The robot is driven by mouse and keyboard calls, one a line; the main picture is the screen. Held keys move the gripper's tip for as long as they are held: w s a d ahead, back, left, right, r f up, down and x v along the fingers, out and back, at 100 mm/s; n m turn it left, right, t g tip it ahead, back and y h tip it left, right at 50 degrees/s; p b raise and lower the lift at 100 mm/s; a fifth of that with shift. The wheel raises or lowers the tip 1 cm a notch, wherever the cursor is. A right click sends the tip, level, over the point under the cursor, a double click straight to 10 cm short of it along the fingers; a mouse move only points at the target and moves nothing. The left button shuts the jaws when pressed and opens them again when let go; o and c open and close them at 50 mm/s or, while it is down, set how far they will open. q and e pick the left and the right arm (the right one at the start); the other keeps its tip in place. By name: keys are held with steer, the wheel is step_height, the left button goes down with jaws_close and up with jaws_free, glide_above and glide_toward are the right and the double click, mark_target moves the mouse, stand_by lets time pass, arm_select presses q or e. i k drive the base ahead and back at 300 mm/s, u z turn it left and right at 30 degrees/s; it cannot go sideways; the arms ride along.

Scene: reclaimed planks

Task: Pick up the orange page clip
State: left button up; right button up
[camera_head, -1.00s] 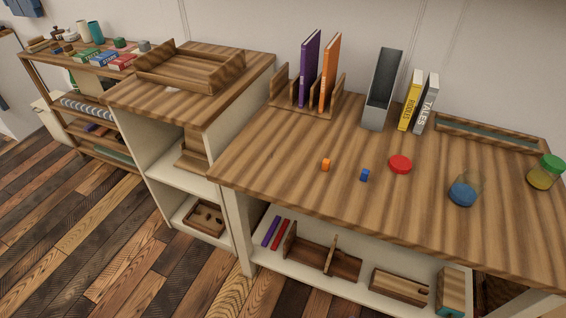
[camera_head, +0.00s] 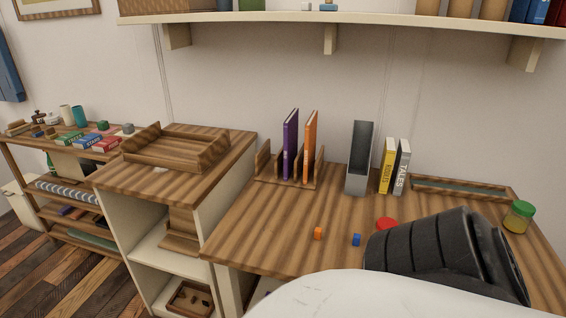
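The orange page clip (camera_head: 318,233) is a small orange block lying on the wooden desk top, near its front left part. A small blue clip (camera_head: 356,240) lies just to its right. A black and white link of my own arm fills the lower right of the view and covers part of the desk. No gripper fingers show, so I cannot see either gripper or what it holds.
A red lid (camera_head: 386,224) lies behind my arm link. A wooden rack (camera_head: 264,160) holds a purple book (camera_head: 290,146) and an orange book (camera_head: 310,148). A grey file holder (camera_head: 360,160), upright books and a green-lidded jar (camera_head: 518,217) stand farther right. Desk left of the clip is clear.

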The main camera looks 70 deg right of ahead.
mark_target(317, 232)
steer(key=i, duration=1.85)
steer(key=z, duration=3.35)
